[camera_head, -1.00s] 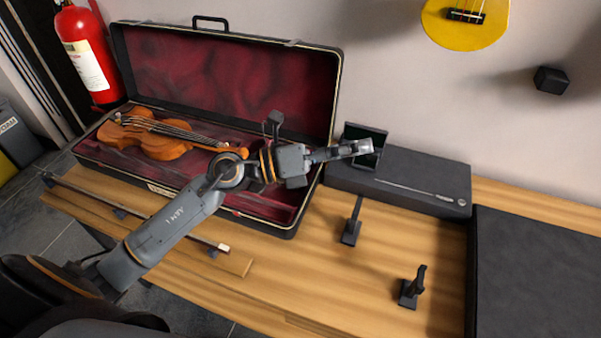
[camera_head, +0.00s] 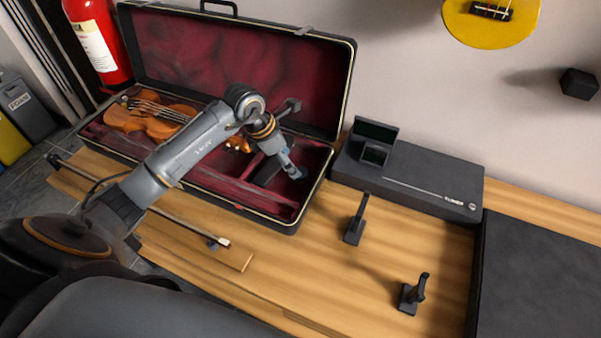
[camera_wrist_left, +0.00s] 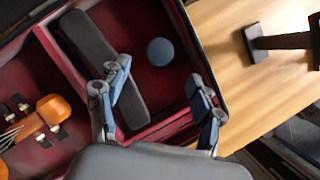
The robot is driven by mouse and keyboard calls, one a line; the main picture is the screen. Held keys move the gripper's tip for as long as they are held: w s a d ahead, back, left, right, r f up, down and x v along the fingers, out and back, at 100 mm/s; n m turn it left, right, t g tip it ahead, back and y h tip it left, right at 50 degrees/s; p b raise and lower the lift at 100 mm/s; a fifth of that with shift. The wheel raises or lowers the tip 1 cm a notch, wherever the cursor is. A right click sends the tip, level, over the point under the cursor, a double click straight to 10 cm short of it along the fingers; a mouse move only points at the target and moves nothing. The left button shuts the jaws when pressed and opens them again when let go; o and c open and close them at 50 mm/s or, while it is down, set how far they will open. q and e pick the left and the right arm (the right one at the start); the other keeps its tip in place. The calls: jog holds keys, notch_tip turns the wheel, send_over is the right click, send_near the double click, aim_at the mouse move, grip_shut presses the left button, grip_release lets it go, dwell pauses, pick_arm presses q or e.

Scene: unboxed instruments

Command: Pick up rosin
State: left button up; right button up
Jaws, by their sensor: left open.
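A round blue-grey disc, which looks like the rosin (camera_wrist_left: 160,51), lies on the dark red lining of the violin case (camera_head: 318,219). It sits in a compartment at the case's right end. My left gripper (camera_head: 298,171) points down into that compartment. In the left wrist view its fingers (camera_wrist_left: 160,76) are apart, with the disc just beyond the gap between them and nothing held. A long dark grey block (camera_wrist_left: 92,48) lies beside the disc, next to the left finger. In the head view I cannot make out the disc near my gripper. My right gripper is not in view.
The violin (camera_head: 150,120) lies in the case's left part; its scroll (camera_wrist_left: 52,108) is near the compartment. The case's raised lid (camera_head: 240,68) stands behind. A black tuner box (camera_head: 420,181) and small dark stands (camera_head: 355,228) are to the right. A bow lies in front.

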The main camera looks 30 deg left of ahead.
pick_arm(q)
jog(key=shift+w+d+f, duration=0.2)
jog(key=shift+f, duration=0.45)
jog(key=p+x, duration=0.1)
jog(key=x, duration=0.3)
jog(key=shift+f+p, duration=0.15)
jog(key=shift+p, duration=0.15)
jog(key=shift+w+f, duration=0.2)
jog(key=shift+f, duration=0.25)
jog(key=c, duration=1.1)
